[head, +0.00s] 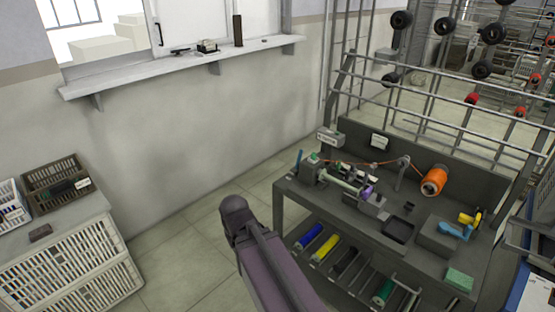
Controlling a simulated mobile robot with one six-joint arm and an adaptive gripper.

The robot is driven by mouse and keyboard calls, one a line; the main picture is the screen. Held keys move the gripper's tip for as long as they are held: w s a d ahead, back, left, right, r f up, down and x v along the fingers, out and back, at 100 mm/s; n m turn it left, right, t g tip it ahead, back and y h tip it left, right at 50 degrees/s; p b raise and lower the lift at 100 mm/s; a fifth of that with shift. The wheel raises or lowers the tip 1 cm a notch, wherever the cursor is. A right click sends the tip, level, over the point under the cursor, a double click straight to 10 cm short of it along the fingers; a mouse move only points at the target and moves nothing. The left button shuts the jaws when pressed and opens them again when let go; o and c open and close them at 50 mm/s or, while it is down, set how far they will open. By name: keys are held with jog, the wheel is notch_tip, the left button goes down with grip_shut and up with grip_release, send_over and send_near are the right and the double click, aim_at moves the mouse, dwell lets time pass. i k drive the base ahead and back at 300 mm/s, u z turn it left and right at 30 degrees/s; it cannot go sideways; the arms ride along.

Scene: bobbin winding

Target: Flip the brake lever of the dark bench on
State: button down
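The dark bench (408,259) stands at the right, with a winding machine (345,183) along its back left part. Part of my arm rises from the bottom middle, in front of the bench's left side. My gripper is not in view.
An orange spool (433,181), a black tray (398,230), a yellow and blue tool (460,226) and a green block (460,279) sit on the bench. Coloured rolls (325,247) lie below. A wire rack with bobbins (492,33) stands behind. Floor (185,245) is clear left of the bench.

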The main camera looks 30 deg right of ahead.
aim_at(301, 151)
jog(key=u, duration=0.4)
jog(key=k, duration=0.85)
jog(key=u, duration=0.7)
jog(key=i, duration=1.8)
jog(key=z, duration=0.5)
jog(key=i, duration=0.75)
jog(key=z, duration=0.55)
jog(key=i, duration=0.6)
jog(key=z, duration=0.8)
jog(key=i, duration=0.6)
jog(key=z, duration=0.25)
